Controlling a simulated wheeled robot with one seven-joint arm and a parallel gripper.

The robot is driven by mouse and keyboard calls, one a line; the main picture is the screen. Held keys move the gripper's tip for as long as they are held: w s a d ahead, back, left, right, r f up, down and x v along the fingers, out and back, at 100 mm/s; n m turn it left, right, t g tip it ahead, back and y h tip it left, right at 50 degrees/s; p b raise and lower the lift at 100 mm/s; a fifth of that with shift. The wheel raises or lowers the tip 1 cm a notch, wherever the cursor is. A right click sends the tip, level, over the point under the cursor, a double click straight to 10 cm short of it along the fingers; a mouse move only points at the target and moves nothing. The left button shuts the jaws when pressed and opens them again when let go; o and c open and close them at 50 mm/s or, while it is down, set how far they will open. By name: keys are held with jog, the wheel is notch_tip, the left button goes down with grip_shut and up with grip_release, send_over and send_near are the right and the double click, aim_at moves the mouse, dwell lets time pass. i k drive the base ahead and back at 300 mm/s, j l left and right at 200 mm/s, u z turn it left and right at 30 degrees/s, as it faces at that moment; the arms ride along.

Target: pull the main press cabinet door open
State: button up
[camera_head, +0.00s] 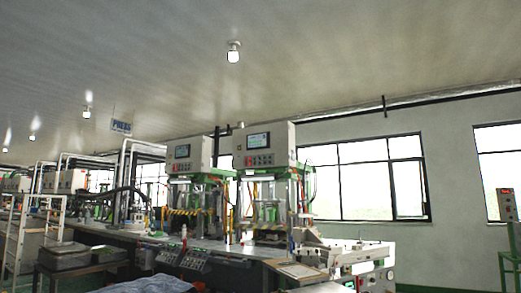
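A press with a grey-white control cabinet (283,147) on top stands right of the middle. The cabinet's front carries a screen and several buttons, and no open door shows on it. A similar press with its own grey control cabinet (203,152) stands just to its left, and its front also looks closed. I cannot tell which one is the main press cabinet, and no door handle can be made out. My gripper is not in view.
A long workbench (226,247) runs below the presses. A white ladder (14,253) and a dark table with metal trays (63,254) stand at left. White equipment (345,252) stands at lower right. A green stand with a red display (508,209) is at far right.

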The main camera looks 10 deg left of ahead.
aim_at(272, 139)
jog(key=i+j+u, duration=0.4)
jog(key=j, duration=0.2)
jog(key=i+j+u, duration=0.2)
jog(key=j+u, duration=0.25)
jog(key=i+j+u, duration=0.6)
jog(key=u, duration=0.25)
jog(key=i+j+u, duration=0.15)
jog(key=i+u, duration=0.5)
jog(key=i, duration=3.4)
jog(key=i+l+z, duration=0.1)
jog(key=i+z, duration=0.3)
jog(key=i+j+z, duration=0.1)
jog(key=i+z, duration=0.25)
jog(key=i, duration=0.2)
jog(key=i+j+z, duration=0.2)
jog(key=i+z, duration=0.2)
jog(key=i+l+z, duration=0.25)
jog(key=i+z, duration=0.7)
jog(key=i+j+z, duration=0.15)
jog(key=i+z, duration=0.5)
jog(key=i, duration=0.5)
jog(key=i+z, duration=0.2)
jog(key=i, duration=0.5)
jog(key=i+j+z, duration=0.2)
jog(key=i, duration=0.5)
jog(key=i+l+z, duration=0.15)
jog(key=i+z, duration=0.25)
jog(key=i, duration=1.1)
